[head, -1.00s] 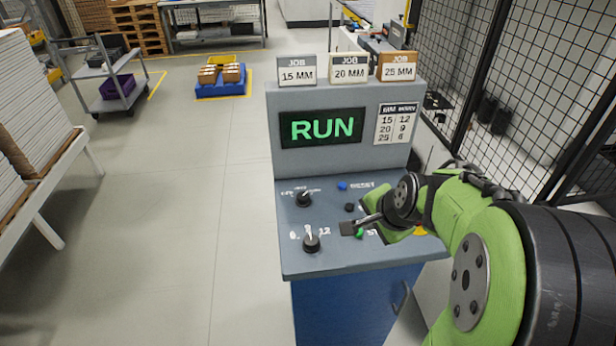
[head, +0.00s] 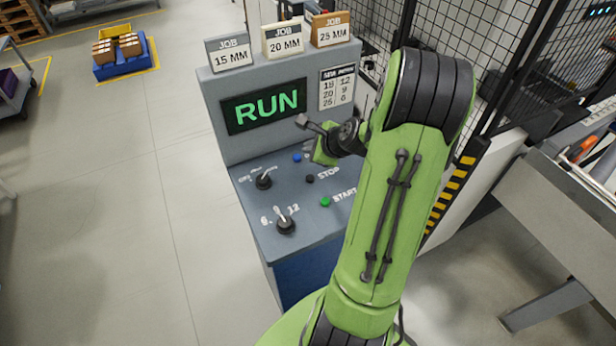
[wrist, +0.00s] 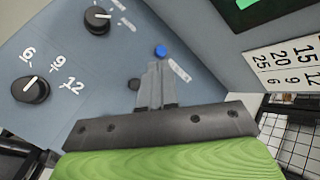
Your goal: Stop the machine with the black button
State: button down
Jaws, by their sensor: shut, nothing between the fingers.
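The black button (head: 310,179) is on the grey sloped panel (head: 262,215), beside the word STOP, between the blue button (head: 297,158) and the green START button (head: 325,202). The display (head: 265,107) reads RUN in green. My gripper (head: 302,121) is shut and empty, raised near the display's lower right corner in the head view and apart from the buttons. In the wrist view, my closed fingers (wrist: 156,75) point toward the blue button (wrist: 160,51). The black button (wrist: 135,85) shows just left of the fingers.
Two black selector knobs (head: 264,180) (head: 286,222) sit on the panel's left side. JOB cards (head: 283,40) stand on top of the console. A black mesh fence (head: 500,60) rises behind on the right.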

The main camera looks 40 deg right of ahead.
aim_at(312, 180)
notch_tip(312, 180, down, 8)
jog(key=b, duration=0.6)
jog(key=shift+s, duration=0.15)
jog(key=shift+f, duration=0.1)
dwell(1.4)
jog(key=shift+f+b, duration=0.35)
jog(key=shift+b, duration=0.15)
jog(key=shift+f+b, duration=0.35)
jog(key=shift+f, duration=0.15)
dwell(0.5)
jog(key=shift+r+p, duration=0.85)
jog(key=shift+r, duration=0.1)
notch_tip(312, 180, up, 5)
jog(key=p, duration=0.4)
jog(key=shift+r+p, duration=0.15)
jog(key=shift+p, duration=0.15)
